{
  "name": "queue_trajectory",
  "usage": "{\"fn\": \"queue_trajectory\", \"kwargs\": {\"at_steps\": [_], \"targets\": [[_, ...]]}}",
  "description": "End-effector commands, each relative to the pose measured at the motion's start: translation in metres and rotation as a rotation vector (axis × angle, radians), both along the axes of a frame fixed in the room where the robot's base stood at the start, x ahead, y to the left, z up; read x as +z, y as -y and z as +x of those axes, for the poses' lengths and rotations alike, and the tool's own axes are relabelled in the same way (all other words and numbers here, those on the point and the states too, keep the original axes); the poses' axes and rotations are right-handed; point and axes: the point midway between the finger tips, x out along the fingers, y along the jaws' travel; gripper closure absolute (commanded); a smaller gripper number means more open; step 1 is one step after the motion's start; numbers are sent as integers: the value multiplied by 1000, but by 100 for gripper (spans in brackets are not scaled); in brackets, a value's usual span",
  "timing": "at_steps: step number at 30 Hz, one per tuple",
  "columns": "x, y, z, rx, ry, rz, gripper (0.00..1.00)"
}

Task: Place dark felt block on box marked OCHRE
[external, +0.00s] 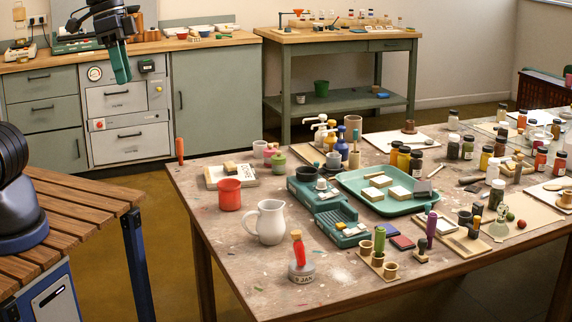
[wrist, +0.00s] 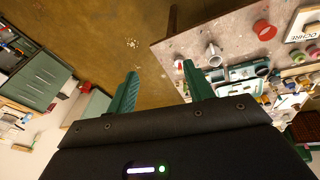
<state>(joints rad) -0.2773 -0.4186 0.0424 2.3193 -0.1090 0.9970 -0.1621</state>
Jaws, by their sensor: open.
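My gripper (external: 121,66) hangs high at the upper left in the external view, well away from the work table. Its two green fingers stand apart with nothing between them in the wrist view (wrist: 160,80). A dark grey block (external: 423,187), seemingly the felt block, lies at the right end of the green tray (external: 374,204). I cannot make it out in the wrist view. The white box (external: 246,182) lies at the table's left, behind the red cup, with small tan pieces on it. Its OCHRE lettering shows in the wrist view (wrist: 303,37).
Pale blocks (external: 399,193) share the tray. Several jars (external: 404,158) stand behind it. Bare tabletop shows at the front left.

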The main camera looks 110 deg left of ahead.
Motion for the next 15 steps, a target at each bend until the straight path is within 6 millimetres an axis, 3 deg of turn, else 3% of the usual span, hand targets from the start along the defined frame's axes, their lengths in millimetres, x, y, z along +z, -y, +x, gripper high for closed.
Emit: {"fn": "queue_trajectory", "kwargs": {"at_steps": [1,6,15], "targets": [[1,16,-11,-56,17,20,48],[-3,56,-49,-235,62,90,48],[-17,92,-98,-459,128,184,48]]}}
